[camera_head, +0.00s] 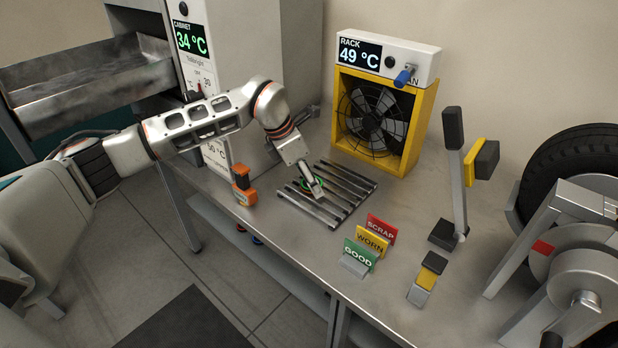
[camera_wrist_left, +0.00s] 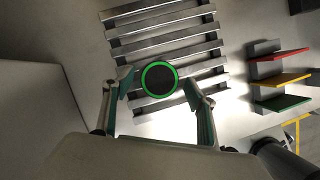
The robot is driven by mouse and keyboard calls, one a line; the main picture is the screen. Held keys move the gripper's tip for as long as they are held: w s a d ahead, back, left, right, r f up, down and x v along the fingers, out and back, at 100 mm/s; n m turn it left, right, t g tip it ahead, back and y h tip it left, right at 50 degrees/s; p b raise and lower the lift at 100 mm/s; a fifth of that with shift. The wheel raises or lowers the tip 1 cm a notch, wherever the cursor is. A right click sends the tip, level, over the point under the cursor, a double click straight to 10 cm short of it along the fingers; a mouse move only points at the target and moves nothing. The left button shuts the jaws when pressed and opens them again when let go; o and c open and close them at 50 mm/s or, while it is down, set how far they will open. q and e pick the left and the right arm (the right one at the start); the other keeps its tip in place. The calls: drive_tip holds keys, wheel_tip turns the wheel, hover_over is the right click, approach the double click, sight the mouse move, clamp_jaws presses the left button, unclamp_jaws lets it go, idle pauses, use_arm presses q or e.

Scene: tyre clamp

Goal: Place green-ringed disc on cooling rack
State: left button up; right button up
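The green-ringed disc (camera_wrist_left: 160,78) is dark with a bright green rim. In the left wrist view it lies over the slats of the metal cooling rack (camera_wrist_left: 160,22), between the fingers of my left gripper (camera_wrist_left: 157,84). The fingers stand apart, with a small gap on each side of the disc. In the head view the rack (camera_head: 347,187) lies on the bench, and my left gripper (camera_head: 313,190) is low over its middle. My right gripper is in neither view.
A yellow-framed fan (camera_head: 378,122) with a 49 °C display stands behind the rack. Scrap, worn and good signs (camera_head: 369,238) stand to its right. An orange-black object (camera_head: 243,186) is left of the rack, beside the cabinet (camera_head: 262,75). A lever (camera_head: 455,170) and a tyre machine (camera_head: 570,240) are farther right.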

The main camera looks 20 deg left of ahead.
use_arm(q)
drive_tip(key=shift+r, duration=0.25)
drive_tip(key=p+v, duration=0.1)
drive_tip(key=v, duration=1.1)
drive_tip(key=shift+f, duration=0.1)
